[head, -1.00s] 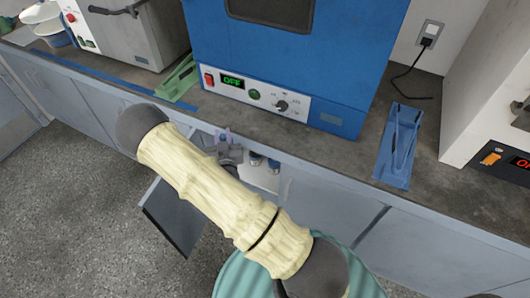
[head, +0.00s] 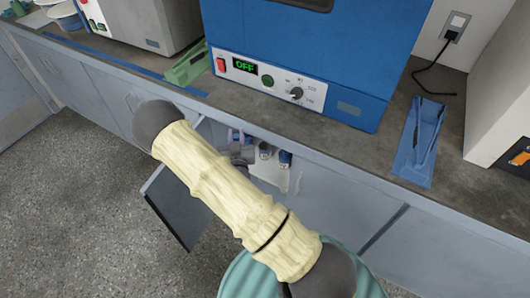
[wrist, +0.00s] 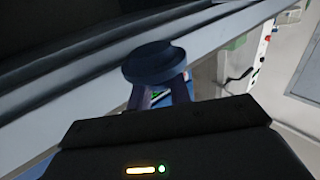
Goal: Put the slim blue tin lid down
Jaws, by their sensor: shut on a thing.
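The slim blue tin lid (wrist: 155,62) shows in the wrist view as a dark blue disc with a narrower top, held between the fingertips of my gripper (wrist: 160,92). My gripper is shut on it. In the head view my gripper (head: 238,148) is small and partly hidden behind my arm, at the opening of a cupboard under the counter. A bluish bit at its tip there is too small to tell apart as lid or finger.
On the counter (head: 350,150) are a blue tray (head: 413,160), a green holder (head: 187,66) and a blue oven (head: 300,50) reading OFF.

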